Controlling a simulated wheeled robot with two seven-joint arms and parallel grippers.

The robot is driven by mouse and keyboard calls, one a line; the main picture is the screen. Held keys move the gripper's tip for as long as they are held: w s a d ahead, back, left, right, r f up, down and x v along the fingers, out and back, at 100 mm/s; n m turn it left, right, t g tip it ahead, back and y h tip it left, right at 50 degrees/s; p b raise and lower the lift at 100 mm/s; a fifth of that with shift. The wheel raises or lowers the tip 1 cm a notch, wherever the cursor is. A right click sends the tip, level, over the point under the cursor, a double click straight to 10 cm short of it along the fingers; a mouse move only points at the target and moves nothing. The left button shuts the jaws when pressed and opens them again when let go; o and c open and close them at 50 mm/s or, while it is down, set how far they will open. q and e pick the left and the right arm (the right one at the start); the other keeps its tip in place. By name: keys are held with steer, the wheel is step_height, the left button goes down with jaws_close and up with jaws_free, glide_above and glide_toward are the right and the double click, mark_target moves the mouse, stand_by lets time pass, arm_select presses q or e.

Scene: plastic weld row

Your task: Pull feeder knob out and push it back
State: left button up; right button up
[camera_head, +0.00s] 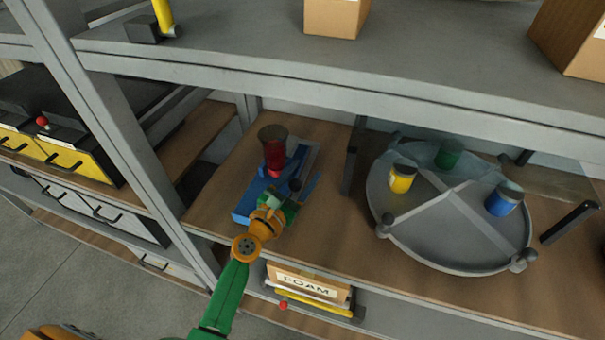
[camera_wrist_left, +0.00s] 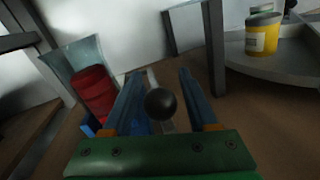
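The feeder is a blue base (camera_head: 244,208) with a red-filled hopper (camera_head: 273,150) on the wooden shelf, left of centre in the head view. Its dark round knob (camera_head: 295,185) shows just past my left gripper (camera_head: 290,190). In the left wrist view the black knob (camera_wrist_left: 160,104) sits between the two blue fingers of my left gripper (camera_wrist_left: 165,95), with gaps on both sides. The fingers are open around it and do not visibly touch it. The red hopper (camera_wrist_left: 95,92) stands left of the fingers. My right gripper is not in view.
A grey round turntable (camera_head: 450,235) with yellow, green and blue jars stands to the right, beside a dark upright post (camera_head: 352,155). A shelf (camera_head: 250,60) runs above the feeder. A box marked FOAM (camera_head: 308,283) is below.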

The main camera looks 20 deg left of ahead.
arm_select(q)
jaws_close()
stand_by(1.2)
